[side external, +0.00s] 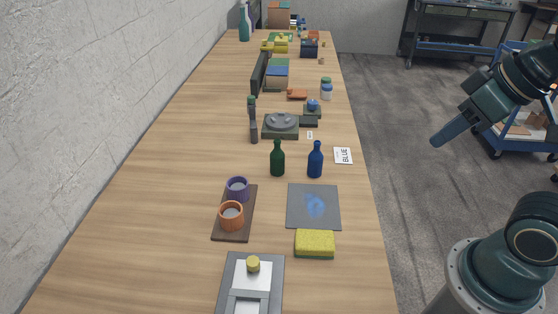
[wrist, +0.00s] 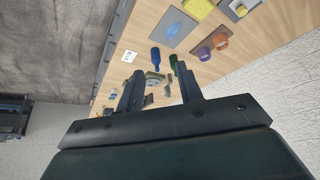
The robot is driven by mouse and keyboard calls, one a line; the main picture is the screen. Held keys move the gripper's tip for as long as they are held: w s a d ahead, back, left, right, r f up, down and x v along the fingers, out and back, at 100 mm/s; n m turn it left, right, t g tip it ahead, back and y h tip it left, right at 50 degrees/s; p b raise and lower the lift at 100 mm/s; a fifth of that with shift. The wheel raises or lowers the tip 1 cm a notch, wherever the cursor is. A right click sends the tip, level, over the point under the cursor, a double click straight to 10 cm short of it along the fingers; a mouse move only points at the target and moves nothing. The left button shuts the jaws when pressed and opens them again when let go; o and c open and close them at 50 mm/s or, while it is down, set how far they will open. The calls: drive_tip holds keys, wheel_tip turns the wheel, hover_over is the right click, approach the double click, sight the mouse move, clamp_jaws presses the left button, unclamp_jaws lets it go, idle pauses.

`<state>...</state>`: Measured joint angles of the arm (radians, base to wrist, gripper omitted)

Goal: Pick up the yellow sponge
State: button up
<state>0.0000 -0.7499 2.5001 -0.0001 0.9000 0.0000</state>
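The yellow sponge (side external: 314,243) has a dark green underside. It lies flat on the wooden table near the right edge, just in front of a grey mat with a blue stain. In the wrist view the sponge (wrist: 199,9) shows at the top, partly cut off by the frame edge. My gripper (side external: 436,142) is up in the air to the right of the table, well away from the sponge. In the wrist view my gripper (wrist: 158,80) has its two fingers spread apart with nothing held between them.
The grey mat (side external: 300,215) lies behind the sponge. A wooden tray (side external: 232,236) with orange and purple cups stands to its left. A grey fixture with a brass knob (side external: 253,264) is at the front left. Green (side external: 277,159) and blue (side external: 315,161) bottles stand behind the mat.

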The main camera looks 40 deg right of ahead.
drive_tip(key=o, duration=0.6)
drive_tip(key=shift+o, duration=0.2)
drive_tip(key=n+g+y, duration=0.2)
drive_tip(key=n+y, duration=0.1)
drive_tip(key=n, duration=0.6)
hover_over(325, 239)
drive_tip(key=f, duration=2.3)
drive_tip(key=shift+d, duration=0.25)
drive_tip(key=shift+a+f, duration=0.25)
drive_tip(key=shift+f, duration=0.25)
